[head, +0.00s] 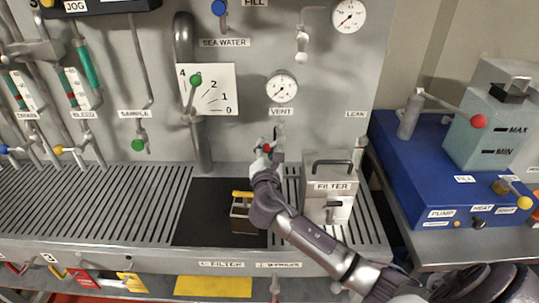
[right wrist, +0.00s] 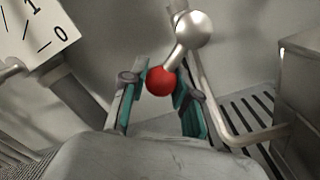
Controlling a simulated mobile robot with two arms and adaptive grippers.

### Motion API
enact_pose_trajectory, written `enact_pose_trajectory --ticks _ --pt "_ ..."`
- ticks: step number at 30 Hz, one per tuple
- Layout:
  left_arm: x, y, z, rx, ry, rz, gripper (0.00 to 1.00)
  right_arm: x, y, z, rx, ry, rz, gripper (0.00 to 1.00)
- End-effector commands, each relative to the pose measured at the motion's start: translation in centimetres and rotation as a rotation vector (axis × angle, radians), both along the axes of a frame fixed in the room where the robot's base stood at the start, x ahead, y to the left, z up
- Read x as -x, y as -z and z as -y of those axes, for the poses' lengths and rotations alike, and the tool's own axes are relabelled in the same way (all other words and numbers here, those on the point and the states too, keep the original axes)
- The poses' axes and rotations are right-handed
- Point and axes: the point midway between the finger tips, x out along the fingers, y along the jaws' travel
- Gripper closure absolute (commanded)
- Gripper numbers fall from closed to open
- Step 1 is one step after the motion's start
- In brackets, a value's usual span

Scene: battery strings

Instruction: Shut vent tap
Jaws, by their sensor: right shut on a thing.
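The vent tap (right wrist: 193,29) sits on a pipe below the VENT label (head: 281,111) and its gauge (head: 281,87). Its short silver lever ends in a red ball knob (right wrist: 161,80), which points down and to the left in the right wrist view. In the head view the red knob (head: 267,147) is small and partly hidden by my gripper. My right gripper (head: 265,152) is shut on the knob, with its teal-padded fingers (right wrist: 156,88) one on each side of it. My left gripper is not in view.
A small box with a yellow handle (head: 242,212) stands on the dark mat to the left. The SEA WATER lever with a green knob (head: 195,79) is up and left. A blue pump unit (head: 440,175) is at right.

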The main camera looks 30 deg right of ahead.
Motion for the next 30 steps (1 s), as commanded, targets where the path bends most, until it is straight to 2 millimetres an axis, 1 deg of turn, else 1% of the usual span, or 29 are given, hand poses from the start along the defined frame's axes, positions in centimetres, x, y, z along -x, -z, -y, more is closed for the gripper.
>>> enact_pose_trajectory --ticks 3,15,22,30 --pt "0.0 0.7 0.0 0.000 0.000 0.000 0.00 -0.2 -0.3 -0.3 -0.098 0.001 0.060 1.00" --pt "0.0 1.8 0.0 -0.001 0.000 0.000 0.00 -0.5 -2.0 -0.8 -0.390 0.001 0.237 1.00" --pt "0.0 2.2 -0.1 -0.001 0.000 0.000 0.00 -0.5 -2.7 -0.9 -0.499 0.000 0.305 1.00" --pt "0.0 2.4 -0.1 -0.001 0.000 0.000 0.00 -0.6 -3.1 -0.9 -0.558 0.001 0.342 1.00"
